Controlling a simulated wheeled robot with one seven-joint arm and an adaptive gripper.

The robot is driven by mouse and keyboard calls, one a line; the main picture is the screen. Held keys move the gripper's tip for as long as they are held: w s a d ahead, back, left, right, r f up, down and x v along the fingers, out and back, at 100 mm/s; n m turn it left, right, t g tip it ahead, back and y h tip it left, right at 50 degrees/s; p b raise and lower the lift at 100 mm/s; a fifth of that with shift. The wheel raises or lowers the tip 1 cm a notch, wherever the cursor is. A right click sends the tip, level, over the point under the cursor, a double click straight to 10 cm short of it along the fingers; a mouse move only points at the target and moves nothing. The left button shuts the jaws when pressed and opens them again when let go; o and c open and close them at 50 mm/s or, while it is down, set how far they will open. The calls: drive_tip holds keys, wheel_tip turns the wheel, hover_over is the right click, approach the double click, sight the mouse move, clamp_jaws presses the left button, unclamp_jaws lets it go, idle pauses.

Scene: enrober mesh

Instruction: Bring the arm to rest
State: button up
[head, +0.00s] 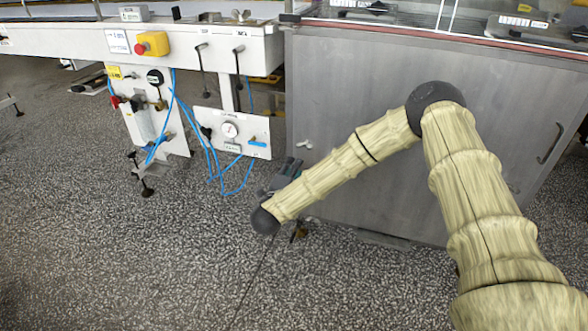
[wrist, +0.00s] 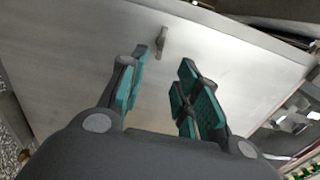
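My gripper (head: 284,176) is small in the head view, low in front of the grey metal cabinet (head: 340,95) and partly hidden behind my forearm. My arm is bent, with its elbow high at the right and its lower part slanting down to the left. In the wrist view my gripper (wrist: 164,72) is open, its teal-padded fingers apart with nothing between them. The cabinet's flat panel (wrist: 90,60) fills most of the wrist view beyond the fingers. A small handle (wrist: 162,42) on it shows past the gap between the fingertips.
A white machine frame (head: 185,45) with a red and yellow stop button (head: 152,44) stands at the left. Blue hoses (head: 215,165) hang by its gauge panel (head: 232,130). A dark handle (head: 549,145) juts from the cabinet's right side. The speckled floor (head: 110,250) is clear at lower left.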

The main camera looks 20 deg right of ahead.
drive_tip(key=s+a+f+n+g+y, duration=0.2)
drive_tip(key=s+a+f+n+y, duration=0.25)
drive_tip(key=s+f+n, duration=0.4)
drive_tip(key=s+a+f+n+g+y, duration=0.2)
drive_tip(key=s+a+f+n+y, duration=0.25)
drive_tip(key=s+f, duration=0.6)
drive_tip(key=s+d+f+n+g+y, duration=0.1)
drive_tip(key=s+d+f+n+g, duration=0.2)
drive_tip(key=s, duration=0.6)
drive_tip(key=s+d+f+n+g, duration=0.2)
drive_tip(key=s+f+n+g, duration=0.15)
drive_tip(key=s, duration=0.45)
drive_tip(key=s+d+f+n+g+y, duration=0.1)
drive_tip(key=s+d+f+n+g, duration=0.15)
drive_tip(key=s+f, duration=0.45)
drive_tip(key=s+d+r+n+g+h+p, duration=0.1)
drive_tip(key=s+d+r, duration=0.15)
drive_tip(key=s, duration=0.25)
drive_tip(key=s+d+r+n+g, duration=0.1)
drive_tip(key=s+r+n, duration=0.15)
drive_tip(key=s, duration=0.25)
wheel_tip(320, 180, up, 29)
drive_tip(key=p, duration=2.9)
drive_tip(key=shift+m+p, duration=0.35)
drive_tip(key=shift+m, duration=0.1)
drive_tip(key=shift+a+r, duration=0.1)
